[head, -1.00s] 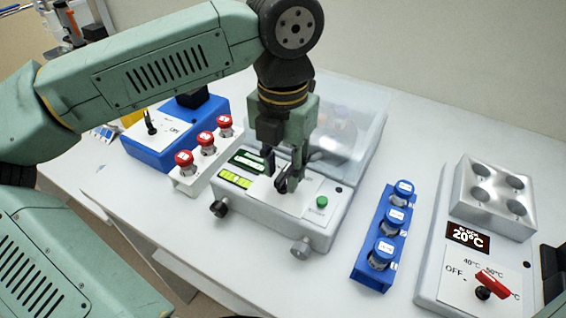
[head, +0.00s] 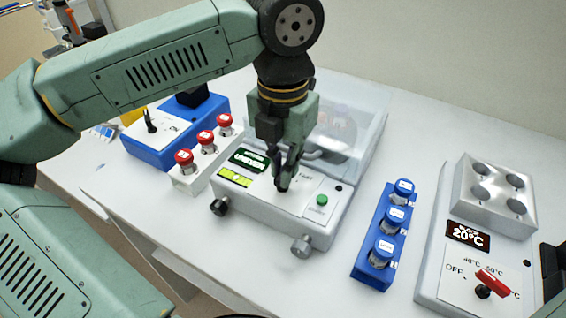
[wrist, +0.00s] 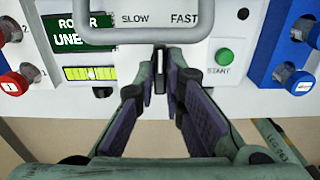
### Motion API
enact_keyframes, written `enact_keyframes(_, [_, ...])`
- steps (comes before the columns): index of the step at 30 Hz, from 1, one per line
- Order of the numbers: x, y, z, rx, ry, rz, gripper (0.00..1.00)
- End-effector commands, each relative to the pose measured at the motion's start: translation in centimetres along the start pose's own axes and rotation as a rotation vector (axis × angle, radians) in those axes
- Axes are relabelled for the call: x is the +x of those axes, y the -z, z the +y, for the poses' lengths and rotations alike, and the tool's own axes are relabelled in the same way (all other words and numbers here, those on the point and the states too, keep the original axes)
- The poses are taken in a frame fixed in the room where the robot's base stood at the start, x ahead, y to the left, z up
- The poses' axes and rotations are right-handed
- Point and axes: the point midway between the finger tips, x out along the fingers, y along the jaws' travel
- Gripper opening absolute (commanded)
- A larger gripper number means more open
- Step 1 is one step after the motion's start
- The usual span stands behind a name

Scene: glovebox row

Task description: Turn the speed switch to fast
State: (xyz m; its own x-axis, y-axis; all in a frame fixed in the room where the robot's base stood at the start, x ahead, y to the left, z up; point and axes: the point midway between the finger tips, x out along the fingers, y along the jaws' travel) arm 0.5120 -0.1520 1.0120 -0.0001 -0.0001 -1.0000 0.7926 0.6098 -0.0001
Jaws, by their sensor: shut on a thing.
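The speed switch is on the front panel of the white centrifuge (head: 270,222), mostly hidden by my fingers. The wrist view shows its printed SLOW label (wrist: 135,19) to the left and FAST label (wrist: 184,18) to the right. My gripper (head: 283,182) points down at the panel and is shut on the switch; its fingertips also meet just below the labels in the wrist view (wrist: 160,62).
A green START button (head: 322,199) sits right of the switch, and a display (wrist: 80,31) sits left. A clear lid (head: 345,120) stands behind. A red-capped tube rack (head: 190,184) is left, a blue rack (head: 368,274) right, and a heater block (head: 430,270) farther right.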

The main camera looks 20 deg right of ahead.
Motion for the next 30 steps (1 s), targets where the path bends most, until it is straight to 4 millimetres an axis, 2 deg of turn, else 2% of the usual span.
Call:
enact_keyframes(8, [0.25, -0.02, -0.03, 0.109, -0.001, -0.001, 0.00])
enact_keyframes(21, [0.16, 0.00, -0.07, 0.405, 0.000, 0.000, 0.00])
enact_keyframes(30, [0.01, -0.02, -0.08, 0.515, 0.000, -0.001, 0.00])
